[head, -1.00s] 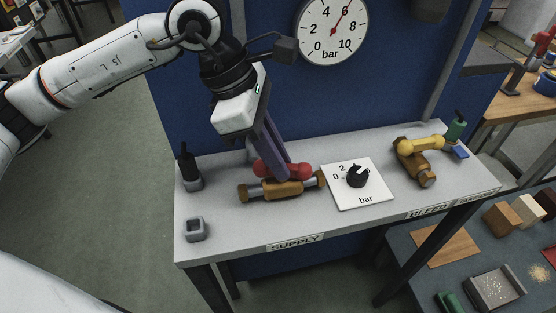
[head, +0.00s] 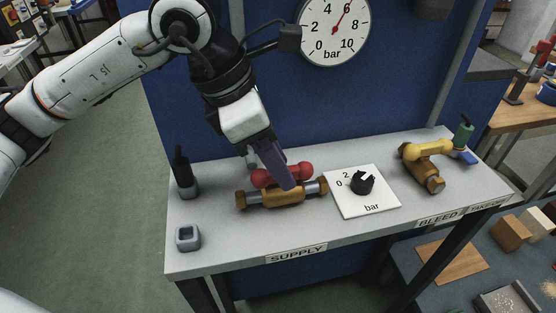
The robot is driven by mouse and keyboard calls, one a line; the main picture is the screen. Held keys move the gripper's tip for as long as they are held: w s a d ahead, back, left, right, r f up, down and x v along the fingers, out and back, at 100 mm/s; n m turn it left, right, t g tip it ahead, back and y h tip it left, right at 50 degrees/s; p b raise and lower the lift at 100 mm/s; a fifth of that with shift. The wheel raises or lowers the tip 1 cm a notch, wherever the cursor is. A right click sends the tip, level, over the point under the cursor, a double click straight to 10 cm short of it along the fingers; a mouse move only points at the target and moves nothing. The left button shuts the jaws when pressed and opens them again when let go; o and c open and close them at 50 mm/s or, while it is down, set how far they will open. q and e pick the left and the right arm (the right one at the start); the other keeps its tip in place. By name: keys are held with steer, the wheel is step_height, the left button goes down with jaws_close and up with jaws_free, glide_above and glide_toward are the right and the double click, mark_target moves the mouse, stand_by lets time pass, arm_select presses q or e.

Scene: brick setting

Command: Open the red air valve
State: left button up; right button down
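The red air valve's handle (head: 304,171) is a bar with rounded ends, lying roughly along the brass valve body (head: 265,198) behind the SUPPLY label. My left gripper (head: 285,182) reaches down from the upper left. Its purple fingers overlap the middle of the red handle, with a red end showing on each side. The fingers line up in this view, so their gap is hidden, and I cannot tell whether they grip the bar. My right gripper is not in view.
A white dial plate (head: 372,207) with a black knob (head: 363,182) sits right of the valve. A yellow-handled brass valve (head: 428,149) stands further right. A grey square holder (head: 188,238) is at front left. The gauge (head: 335,28) needle points near 6.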

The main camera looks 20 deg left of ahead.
arm_select(q)
steer(key=v, duration=1)
